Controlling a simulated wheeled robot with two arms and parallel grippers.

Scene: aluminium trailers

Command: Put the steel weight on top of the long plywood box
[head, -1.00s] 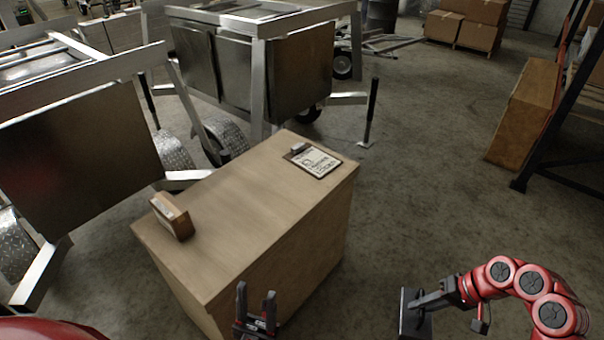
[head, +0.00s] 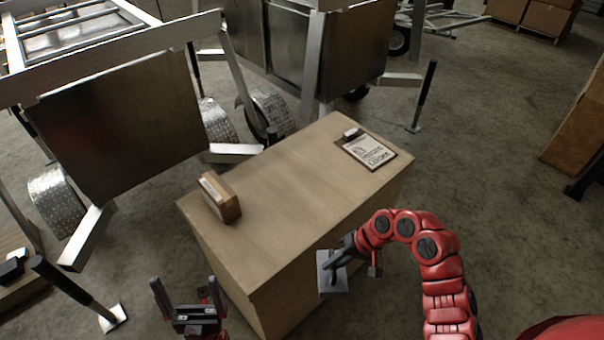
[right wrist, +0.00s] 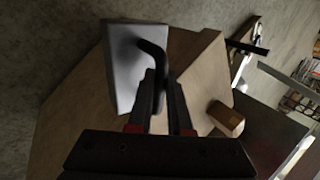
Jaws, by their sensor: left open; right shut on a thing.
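The steel weight (head: 332,284) is a flat grey plate with a dark bent handle. My right gripper (head: 337,263) is shut on its handle; the right wrist view shows the plate (right wrist: 122,72) tilted beside the fingers (right wrist: 160,92). The long plywood box (head: 283,185) stands in the middle of the head view. The weight overlaps the box's near right side in the picture, below the top's edge, and I see no contact. My left gripper (head: 178,300) is open and empty at the box's near left end.
On the box top lie a small wooden block (head: 222,199) at the left end and a clipboard (head: 367,152) at the far right end. The middle of the top is clear. Aluminium trailers (head: 115,125) stand close behind and left. Open floor (head: 480,200) lies to the right.

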